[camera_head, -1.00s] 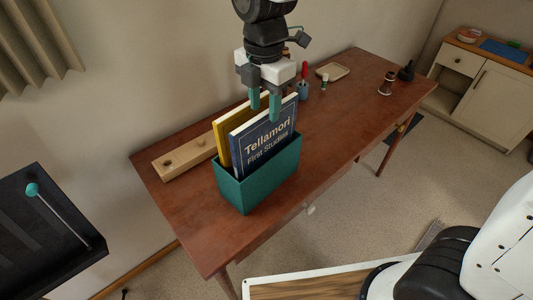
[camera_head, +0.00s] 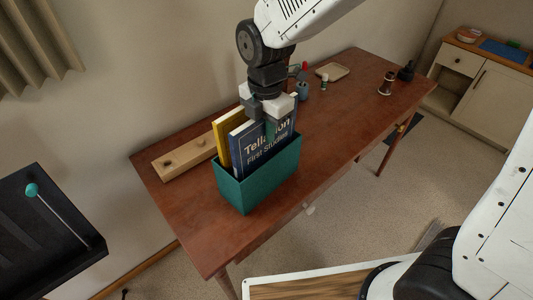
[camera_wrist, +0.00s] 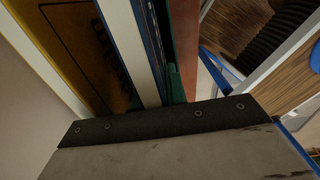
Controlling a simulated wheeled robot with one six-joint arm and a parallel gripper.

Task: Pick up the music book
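The music book (camera_head: 262,152) is dark blue with "First Studies" on its cover. It stands upright in a green box (camera_head: 258,188) on the table, beside a yellow book (camera_head: 222,140). My gripper (camera_head: 264,130) is at the blue book's top edge. One green finger lies in front of the cover and hides part of the title; the other is hidden behind the book. In the wrist view, the green finger (camera_wrist: 174,84) is close beside the blue book (camera_wrist: 137,50). I cannot tell whether the fingers press on it. The yellow book (camera_wrist: 75,45) is to the left.
The box stands on a brown wooden table (camera_head: 190,215). A wooden block with knobs (camera_head: 185,158) lies left of it. Small bottles (camera_head: 386,84) and a tray (camera_head: 332,71) are at the back right. The table between box and bottles is mostly clear.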

